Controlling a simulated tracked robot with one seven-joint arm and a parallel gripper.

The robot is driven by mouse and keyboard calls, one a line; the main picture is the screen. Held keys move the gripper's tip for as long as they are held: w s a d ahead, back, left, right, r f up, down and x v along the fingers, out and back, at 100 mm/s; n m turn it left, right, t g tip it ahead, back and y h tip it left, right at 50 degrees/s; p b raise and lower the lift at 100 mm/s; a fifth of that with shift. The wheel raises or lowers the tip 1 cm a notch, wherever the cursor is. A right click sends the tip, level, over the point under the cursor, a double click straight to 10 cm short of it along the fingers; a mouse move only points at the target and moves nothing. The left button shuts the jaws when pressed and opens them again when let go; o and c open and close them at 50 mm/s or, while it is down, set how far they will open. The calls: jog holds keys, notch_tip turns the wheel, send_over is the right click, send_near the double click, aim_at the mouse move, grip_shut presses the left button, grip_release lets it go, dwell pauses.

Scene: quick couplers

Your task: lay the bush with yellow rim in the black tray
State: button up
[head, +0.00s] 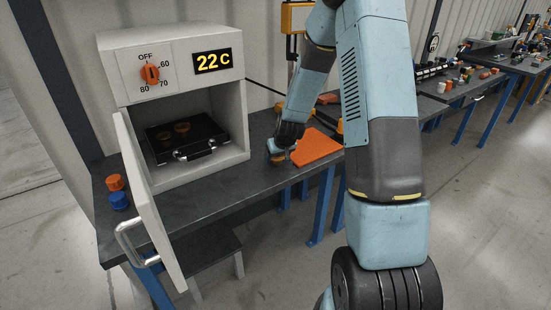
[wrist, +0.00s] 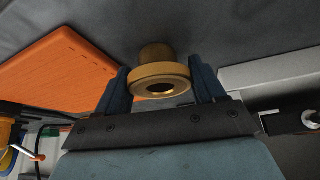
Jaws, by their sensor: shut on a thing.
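My gripper (head: 276,150) is over the bench, right of the oven, pointing down. In the wrist view, its two blue fingers (wrist: 160,88) are shut on a brass-coloured bush (wrist: 160,73) with a wide golden flange and a dark bore. I cannot tell from these views whether its rim is a separate yellow. In the head view the bush is mostly hidden by the fingers. The black tray (head: 163,140) is inside the open oven, with its handle towards the front.
The oven (head: 115,68) reads 22 C; its door (head: 146,200) stands open towards the front. An orange mat (head: 316,147) lies right of my gripper. Orange (head: 115,183) and blue (head: 119,201) caps are at the bench's left. Bench between oven and gripper is clear.

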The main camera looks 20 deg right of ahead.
notch_tip(320, 180, up, 2)
jog(key=shift+r, duration=0.15)
jog(key=s+d+r, duration=0.4)
jog(key=s+r, duration=0.6)
jog(key=s, duration=0.3)
jog(key=shift+d, duration=0.15)
jog(key=shift+s+r, duration=0.1)
jog(key=shift+r, duration=0.05)
